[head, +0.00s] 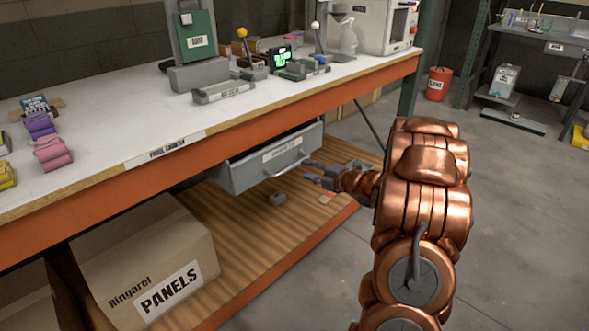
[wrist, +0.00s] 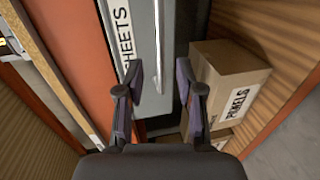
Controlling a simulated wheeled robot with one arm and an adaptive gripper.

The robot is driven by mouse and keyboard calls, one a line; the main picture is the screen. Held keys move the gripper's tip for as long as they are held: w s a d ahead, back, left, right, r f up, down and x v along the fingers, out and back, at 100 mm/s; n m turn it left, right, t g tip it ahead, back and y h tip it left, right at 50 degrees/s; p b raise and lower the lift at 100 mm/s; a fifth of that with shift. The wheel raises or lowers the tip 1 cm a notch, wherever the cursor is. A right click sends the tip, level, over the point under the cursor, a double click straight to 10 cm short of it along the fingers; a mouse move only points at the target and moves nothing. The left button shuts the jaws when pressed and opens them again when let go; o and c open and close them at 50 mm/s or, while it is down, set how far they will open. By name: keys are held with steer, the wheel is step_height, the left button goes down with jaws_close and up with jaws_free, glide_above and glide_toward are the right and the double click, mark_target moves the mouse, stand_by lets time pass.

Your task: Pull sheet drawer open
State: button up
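The grey sheet drawer (head: 262,165) hangs under the workbench and stands partly out from beneath it in the head view. A bar handle (head: 290,165) runs along its front. In the wrist view the drawer front (wrist: 137,40) carries a label reading "HEETS", partly cut off, and the handle (wrist: 158,50) shows as a pale bar. My gripper (head: 312,174) is just right of the handle in the head view. In the wrist view my gripper (wrist: 158,85) is open, with a finger on each side of the handle's lower end. Contact with the handle cannot be told.
The workbench edge (head: 200,150) is orange, close to the drawer. A cardboard PANELS box (head: 130,245) stands on the wooden lower shelf (head: 245,235); it also shows in the wrist view (wrist: 225,60).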

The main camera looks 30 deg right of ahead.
mark_target(294, 165)
steer(key=shift+x, duration=3.5)
steer(key=shift+c, duration=0.4)
jaws_close()
